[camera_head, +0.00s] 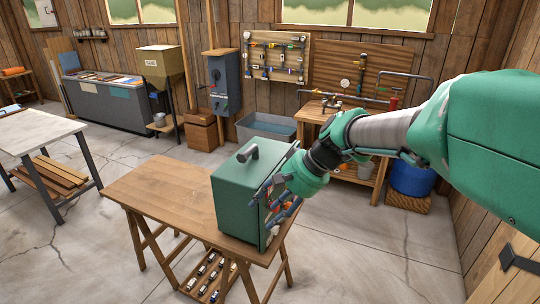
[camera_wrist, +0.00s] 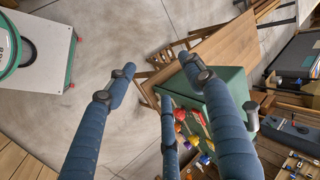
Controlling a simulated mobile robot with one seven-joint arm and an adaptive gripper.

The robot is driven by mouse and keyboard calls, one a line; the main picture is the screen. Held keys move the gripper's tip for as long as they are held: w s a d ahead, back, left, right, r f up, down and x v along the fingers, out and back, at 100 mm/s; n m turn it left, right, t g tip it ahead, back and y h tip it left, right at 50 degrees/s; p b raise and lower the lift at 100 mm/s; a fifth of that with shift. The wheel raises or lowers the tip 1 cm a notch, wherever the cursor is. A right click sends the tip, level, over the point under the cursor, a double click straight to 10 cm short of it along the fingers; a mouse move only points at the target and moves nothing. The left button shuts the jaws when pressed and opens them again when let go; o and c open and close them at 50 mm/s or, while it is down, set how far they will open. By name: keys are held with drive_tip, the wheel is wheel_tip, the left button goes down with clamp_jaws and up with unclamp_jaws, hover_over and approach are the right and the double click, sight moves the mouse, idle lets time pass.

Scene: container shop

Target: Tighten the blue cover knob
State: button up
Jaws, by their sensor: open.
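A green case (camera_head: 240,195) stands upright on a wooden trestle table, with a dark handle (camera_head: 248,153) on top. Its right-hand face carries several small coloured parts, mostly behind my fingers in the head view. In the wrist view the green case (camera_wrist: 235,82) is partly behind a finger, and red, yellow and orange parts show between the fingers. I cannot clearly pick out the blue cover knob among them. My gripper (camera_wrist: 160,78) is open, its blue fingers spread and empty. In the head view my gripper (camera_head: 276,200) is at the case's right-hand face; contact cannot be told.
The trestle table (camera_head: 155,190) has bare top left of the case and a lower shelf with small items. A workbench with pipes (camera_head: 345,115), a blue barrel (camera_head: 412,178) and a grey tub (camera_head: 266,127) stand behind. Concrete floor is open in front right.

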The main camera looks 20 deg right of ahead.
drive_tip(key=w+d+f+m+t+y+p, duration=0.1)
drive_tip(key=w+d+f+m+t+y, duration=0.15)
drive_tip(key=w+d, duration=0.65)
drive_tip(key=w+d+f+m+t+y+p, duration=0.1)
drive_tip(key=w+d+f+m+t, duration=0.2)
drive_tip(key=w+d, duration=0.65)
drive_tip(key=w+d+f+m+t+h+p, duration=0.1)
drive_tip(key=w+d+f+m, duration=0.3)
drive_tip(key=d, duration=0.5)
drive_tip(key=w+d+f+m+t+h, duration=0.1)
drive_tip(key=w+d+f+m+t, duration=0.2)
drive_tip(key=d+f, duration=0.4)
drive_tip(key=w+d+m, duration=0.1)
drive_tip(key=w+d, duration=0.1)
drive_tip(key=d, duration=0.1)
drive_tip(key=shift+w+d+f+p, duration=0.25)
drive_tip(key=shift+w+p, duration=0.15)
drive_tip(key=shift+t, duration=0.25)
drive_tip(key=b+x, duration=0.1)
drive_tip(key=x, duration=1.2)
drive_tip(key=shift+w+f, duration=0.2)
drive_tip(key=shift+w, duration=0.15)
drive_tip(key=shift+a, duration=0.1)
